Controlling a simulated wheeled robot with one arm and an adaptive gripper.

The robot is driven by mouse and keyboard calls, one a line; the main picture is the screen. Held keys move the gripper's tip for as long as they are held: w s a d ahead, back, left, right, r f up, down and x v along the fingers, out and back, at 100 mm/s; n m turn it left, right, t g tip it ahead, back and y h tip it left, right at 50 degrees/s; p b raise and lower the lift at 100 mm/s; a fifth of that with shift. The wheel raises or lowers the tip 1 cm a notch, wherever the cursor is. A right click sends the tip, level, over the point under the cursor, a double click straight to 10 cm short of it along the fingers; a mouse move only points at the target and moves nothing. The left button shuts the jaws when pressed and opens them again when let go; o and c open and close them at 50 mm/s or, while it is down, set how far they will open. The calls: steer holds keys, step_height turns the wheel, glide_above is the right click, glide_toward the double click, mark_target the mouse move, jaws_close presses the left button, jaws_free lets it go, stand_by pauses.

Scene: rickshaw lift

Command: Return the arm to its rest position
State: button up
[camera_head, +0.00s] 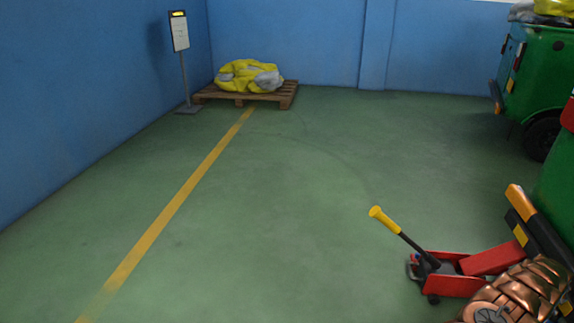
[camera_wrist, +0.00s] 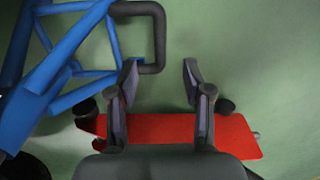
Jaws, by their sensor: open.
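My gripper (camera_wrist: 160,78) is open in the wrist view, its two dark fingers spread with nothing between them. A red plate-like body with dark round ends (camera_wrist: 215,135) lies behind and below the fingers. I cannot tell whether they touch it. In the head view I cannot make out my gripper for sure.
A red floor jack (camera_head: 450,285) with a yellow-tipped handle stands at the lower right, by a copper ribbed part (camera_head: 525,290). A blue tubular frame (camera_wrist: 70,45) with a dark bracket is close on the left. A pallet (camera_head: 285,95) with yellow sacks stands far back. The middle floor is clear.

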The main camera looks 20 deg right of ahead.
steer(key=w+a+r+n+p, duration=0.1)
steer(key=w+a+r+p, duration=0.4)
steer(key=w+r, duration=0.65)
steer(key=w+a+r+p, duration=0.55)
steer(key=w+r, duration=0.35)
steer(key=r, duration=0.5)
steer(key=w+a+r+n+y+p, duration=0.1)
steer(key=w+a+r+p, duration=0.45)
steer(key=a+r, duration=0.6)
steer(key=w+a+r+n+p, duration=0.1)
steer(key=w+a+r+p, duration=0.4)
steer(key=a+r, duration=0.65)
steer(key=s+a+r+n+g+p, duration=0.15)
steer(key=a+r+p, duration=0.35)
steer(key=a+r, duration=0.6)
steer(key=s+a+r+t+p, duration=0.1)
steer(key=s+a+r+p, duration=0.3)
steer(key=a+r, duration=0.7)
steer(key=s+a+r+n+p, duration=0.1)
steer(key=s+a+r+p, duration=0.6)
steer(key=s, duration=0.3)
steer(key=s+a+r+g+h+p, duration=0.1)
steer(key=s+a+r+p, duration=0.6)
steer(key=s, duration=0.3)
steer(key=shift+a+r+n, duration=0.15)
steer(key=shift+a+n, duration=0.15)
steer(key=shift+n, duration=0.05)
